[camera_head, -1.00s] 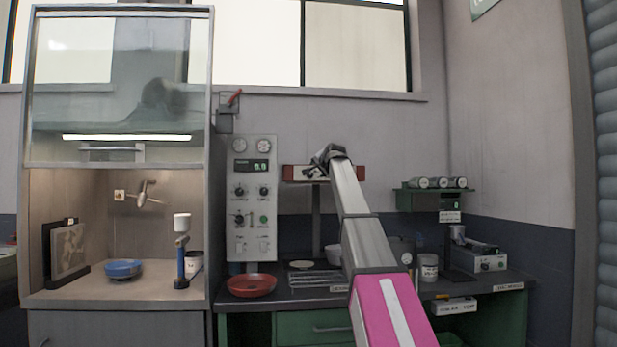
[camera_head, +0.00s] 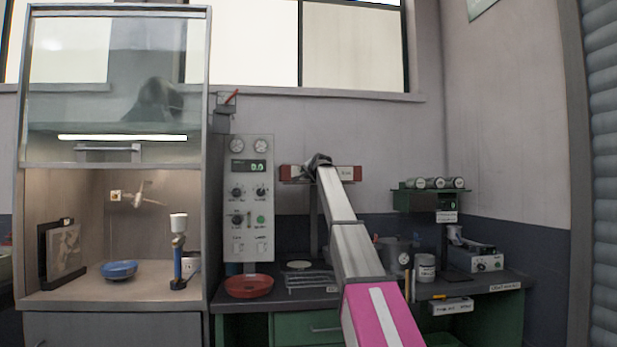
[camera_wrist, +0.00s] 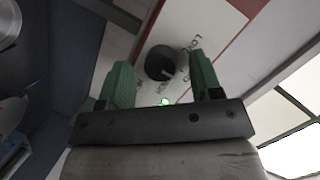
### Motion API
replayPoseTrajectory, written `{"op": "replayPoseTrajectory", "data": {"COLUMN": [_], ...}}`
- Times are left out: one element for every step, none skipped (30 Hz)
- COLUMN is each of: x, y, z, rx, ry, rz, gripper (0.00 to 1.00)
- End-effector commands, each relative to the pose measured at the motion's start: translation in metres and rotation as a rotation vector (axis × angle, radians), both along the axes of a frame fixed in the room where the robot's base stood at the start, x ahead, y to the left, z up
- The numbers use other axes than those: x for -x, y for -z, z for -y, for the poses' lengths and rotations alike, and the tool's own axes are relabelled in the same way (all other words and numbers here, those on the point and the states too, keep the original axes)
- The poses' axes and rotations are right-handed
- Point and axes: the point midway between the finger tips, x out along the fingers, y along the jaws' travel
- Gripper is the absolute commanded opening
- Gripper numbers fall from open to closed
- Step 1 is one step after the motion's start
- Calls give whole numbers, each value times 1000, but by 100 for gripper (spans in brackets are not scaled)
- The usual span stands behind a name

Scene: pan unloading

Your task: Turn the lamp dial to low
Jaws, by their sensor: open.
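The lamp dial (camera_wrist: 160,62) is a round black knob with a pale pointer mark, on a white panel in the wrist view. Lettering around it is partly legible, with "LOW" at its upper right, and a small green light glows below it. My gripper (camera_wrist: 160,60) is open, with one green finger on each side of the dial in the picture. I cannot tell whether the fingers touch it. In the head view, my gripper (camera_head: 318,160) is at the white lamp housing with red ends (camera_head: 346,173), and my arm hides the dial.
A grey control panel (camera_head: 249,210) with several knobs stands left of the lamp. A red bowl (camera_head: 249,287), a wire rack (camera_head: 305,280) and cans are on the dark bench below. A green shelf (camera_head: 418,200) holds several cylinders at right. A fume hood stands at far left.

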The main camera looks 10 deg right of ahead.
Motion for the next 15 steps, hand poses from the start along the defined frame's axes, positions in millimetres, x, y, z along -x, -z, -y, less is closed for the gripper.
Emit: {"op": "replayPoseTrajectory", "data": {"x": [0, 0, 0, 0, 0, 0, 0, 0, 0, 0, 1, 1, 1, 1, 1], "y": [0, 0, 0, 0, 0, 0, 0, 0, 0, 0, 0, 0, 0, 0, 0], "z": [0, 0, 0, 0, 0, 0, 0, 0, 0, 0, 0, 0, 0, 0, 0], "rx": [0, 0, 0, 0, 0, 0, 0, 0, 0, 0, 0, 0, 0, 1, 3], "ry": [0, 0, 0, 0, 0, 0, 0, 0, 0, 0, 0, -1, -1, 0, 0], "rz": [0, 0, 0, 0, 0, 0, 0, 0, 0, 0, 0, -1, -1, -1, 0], "gripper": [59, 59, 59, 59, 56, 43, 33, 23, 10, 10, 10, 10, 10, 10, 10]}}
